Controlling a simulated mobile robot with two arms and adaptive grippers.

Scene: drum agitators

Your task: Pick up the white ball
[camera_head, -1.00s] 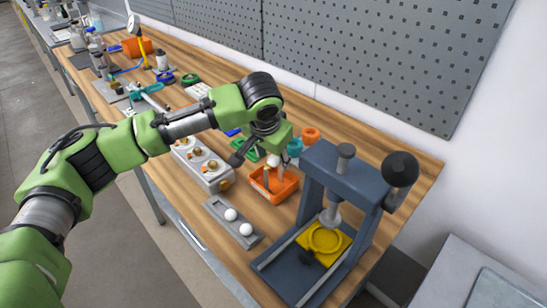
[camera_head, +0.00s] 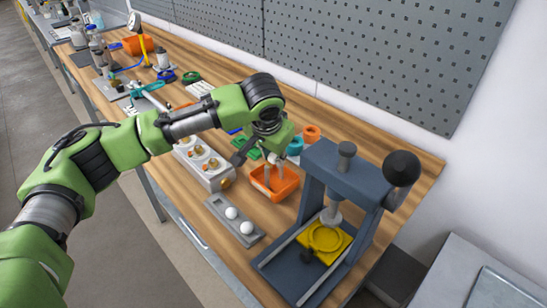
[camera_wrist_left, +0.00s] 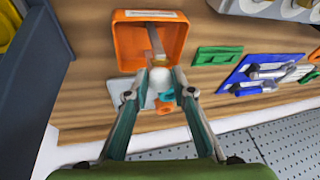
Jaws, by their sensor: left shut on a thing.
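My left gripper (camera_head: 273,167) is over the orange bin (camera_head: 286,190) on the wooden bench, left of the blue-grey press. It is shut on a white ball (camera_head: 273,158). In the left wrist view the white ball (camera_wrist_left: 160,79) sits between the fingertips (camera_wrist_left: 161,92), near the rim of the orange bin (camera_wrist_left: 124,42). Two more white balls, one (camera_head: 231,212) and another (camera_head: 246,228), rest in a grey tray (camera_head: 217,206) in front of the bin. My right gripper is not in view.
The press (camera_head: 348,185) with a yellow plate (camera_head: 343,241) stands right of the bin. A grey block with several round fittings (camera_head: 215,183) is to the left. Orange and teal rings (camera_head: 311,133) lie behind. A pegboard wall (camera_head: 380,50) bounds the back.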

